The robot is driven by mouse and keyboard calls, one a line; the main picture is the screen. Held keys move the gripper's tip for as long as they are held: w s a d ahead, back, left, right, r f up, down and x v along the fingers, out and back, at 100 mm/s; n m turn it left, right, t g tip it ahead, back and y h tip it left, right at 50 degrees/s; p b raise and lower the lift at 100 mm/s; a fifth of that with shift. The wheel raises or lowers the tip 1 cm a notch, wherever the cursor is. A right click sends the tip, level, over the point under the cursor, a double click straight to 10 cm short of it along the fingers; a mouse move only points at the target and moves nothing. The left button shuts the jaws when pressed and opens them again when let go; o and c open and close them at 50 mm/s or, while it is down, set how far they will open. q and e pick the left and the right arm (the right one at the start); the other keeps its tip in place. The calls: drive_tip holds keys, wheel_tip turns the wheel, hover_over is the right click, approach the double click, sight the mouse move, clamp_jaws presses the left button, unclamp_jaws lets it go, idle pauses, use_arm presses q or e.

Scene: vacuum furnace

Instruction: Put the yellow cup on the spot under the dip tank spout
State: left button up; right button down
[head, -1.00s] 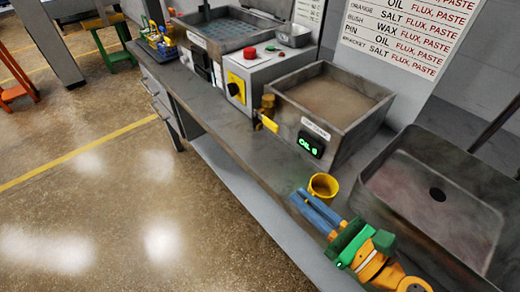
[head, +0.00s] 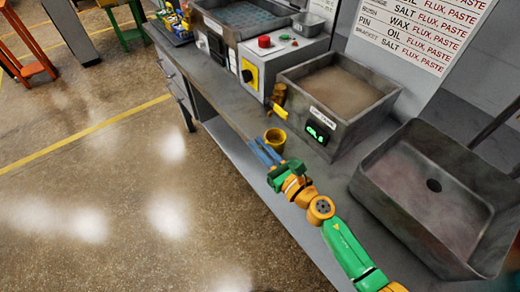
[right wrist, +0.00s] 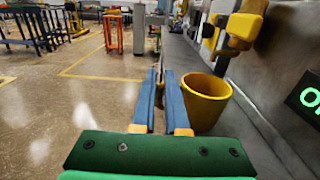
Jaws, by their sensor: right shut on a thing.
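The yellow cup (head: 275,138) is upright near the front edge of the bench, close in front of and below the dip tank spout (head: 278,97). It also shows in the right wrist view (right wrist: 206,103), just right of the fingers. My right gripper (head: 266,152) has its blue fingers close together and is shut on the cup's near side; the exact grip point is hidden. The dip tank (head: 345,118) has a green lit display. In the right wrist view the spout (right wrist: 225,47) hangs beyond the cup. The spot under it cannot be made out. My left gripper is not in view.
A grey sink (head: 390,190) is right of the tank. A control box with a red button (head: 264,42) and another tank (head: 240,14) stand to the left. The bench front (head: 215,90) left of the cup is clear.

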drive_tip(key=c, duration=1.4)
unclamp_jaws()
drive_tip(key=shift+f, duration=0.1)
drive_tip(key=o, duration=0.5)
